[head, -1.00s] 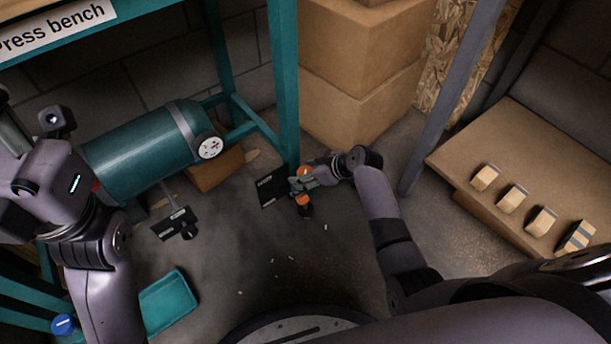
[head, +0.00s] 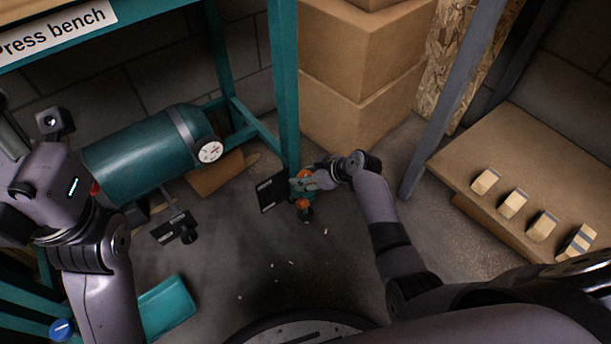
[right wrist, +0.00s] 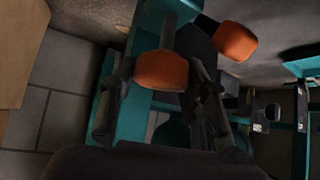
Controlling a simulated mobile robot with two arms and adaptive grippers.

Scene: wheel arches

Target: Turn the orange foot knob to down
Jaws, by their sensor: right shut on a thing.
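Two orange parts show by the teal bench leg in the head view: an upper orange knob (head: 305,174) and a lower orange piece (head: 303,204) with a dark part under it. My right gripper (head: 301,186) is at the upper one and partly hides it. In the right wrist view, the near orange knob (right wrist: 161,70) lies between the two dark fingers, and the gripper is shut on it. The other orange piece (right wrist: 235,41) is outside the fingers, to the right. My left arm is at the left edge of the head view; its fingertips cannot be made out.
A black plate (head: 271,192) stands left of the knobs. A teal tank (head: 140,155) with a gauge (head: 209,150) lies under the bench. Cardboard boxes (head: 350,110) stand behind right. A teal tray (head: 167,307) and small pale bits lie on the floor. A low shelf (head: 480,150) is at right.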

